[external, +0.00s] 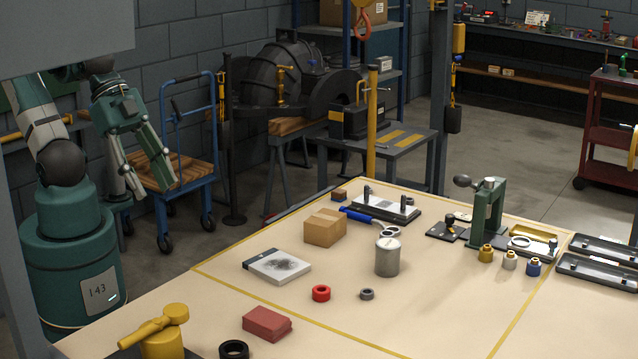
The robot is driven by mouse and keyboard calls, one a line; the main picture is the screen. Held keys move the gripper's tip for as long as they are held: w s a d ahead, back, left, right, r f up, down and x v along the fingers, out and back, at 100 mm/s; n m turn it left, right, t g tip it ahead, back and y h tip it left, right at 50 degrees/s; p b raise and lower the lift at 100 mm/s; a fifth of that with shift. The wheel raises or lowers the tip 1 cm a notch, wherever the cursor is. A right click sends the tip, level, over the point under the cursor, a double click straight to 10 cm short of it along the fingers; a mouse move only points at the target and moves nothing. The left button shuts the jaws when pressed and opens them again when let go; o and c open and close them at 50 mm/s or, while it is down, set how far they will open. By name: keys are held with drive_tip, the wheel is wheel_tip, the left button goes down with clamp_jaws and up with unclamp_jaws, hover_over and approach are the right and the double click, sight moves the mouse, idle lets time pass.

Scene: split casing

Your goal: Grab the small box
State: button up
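The small box (325,228) is a brown cardboard box with a tape strip on top. It sits upright on the tan workbench (390,315), inside the yellow outline, left of the grey metal can. My gripper (158,188) is at the left, raised and away from the bench, well to the left of the box. Its two long green and grey fingers point down and stand apart, with nothing visible between them.
Near the box are a blue-handled tool (365,217), a grey can (387,257), a white flat block (276,266) and a red ring (321,293). A red block (267,323) lies in front. A green press (488,212) stands right. Bare bench lies left of the box.

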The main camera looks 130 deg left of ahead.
idle(0.3)
drive_tip(key=o, duration=0.7)
